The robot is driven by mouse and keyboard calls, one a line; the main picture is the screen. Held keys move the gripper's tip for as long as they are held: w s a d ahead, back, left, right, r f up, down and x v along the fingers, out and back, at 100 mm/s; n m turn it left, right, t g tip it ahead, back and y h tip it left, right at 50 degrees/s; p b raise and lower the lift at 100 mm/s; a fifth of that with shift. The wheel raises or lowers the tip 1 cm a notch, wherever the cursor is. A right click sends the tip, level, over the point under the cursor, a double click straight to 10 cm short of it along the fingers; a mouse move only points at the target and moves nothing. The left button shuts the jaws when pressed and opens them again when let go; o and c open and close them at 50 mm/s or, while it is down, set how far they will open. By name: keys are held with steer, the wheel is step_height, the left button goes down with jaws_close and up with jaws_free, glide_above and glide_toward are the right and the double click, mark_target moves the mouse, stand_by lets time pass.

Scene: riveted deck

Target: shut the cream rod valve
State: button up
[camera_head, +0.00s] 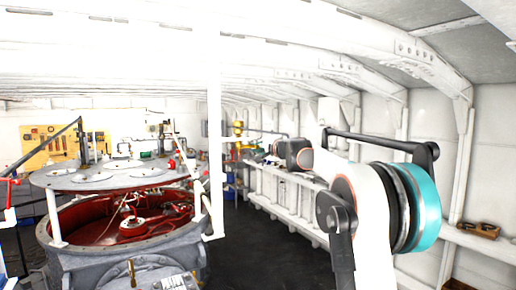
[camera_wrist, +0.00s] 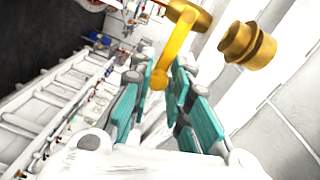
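In the wrist view a golden-yellow rod handle (camera_wrist: 173,52) hangs from a rounded hub (camera_wrist: 190,13) and ends in a ball-like tip. It looks more yellow than cream in this light. My gripper (camera_wrist: 160,88) has teal-padded fingers standing apart, one on each side of the rod's lower end. I cannot tell whether either pad touches the rod. In the head view my arm reaches away from me and its gripper end is too small to make out. A small yellow fitting (camera_head: 238,128) shows beyond it; I cannot tell whether it is the same valve.
A brass-coloured stepped cylinder (camera_wrist: 248,45) is right of the rod. A white ladder-like frame (camera_head: 290,202) runs along the right wall. A large grey drum with a red interior (camera_head: 110,262) stands at left. Dark floor (camera_head: 255,245) lies open between them.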

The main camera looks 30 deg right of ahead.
steer(key=o, duration=0.4)
steer(key=shift+a+f, duration=0.1)
steer(key=shift+a, duration=0.05)
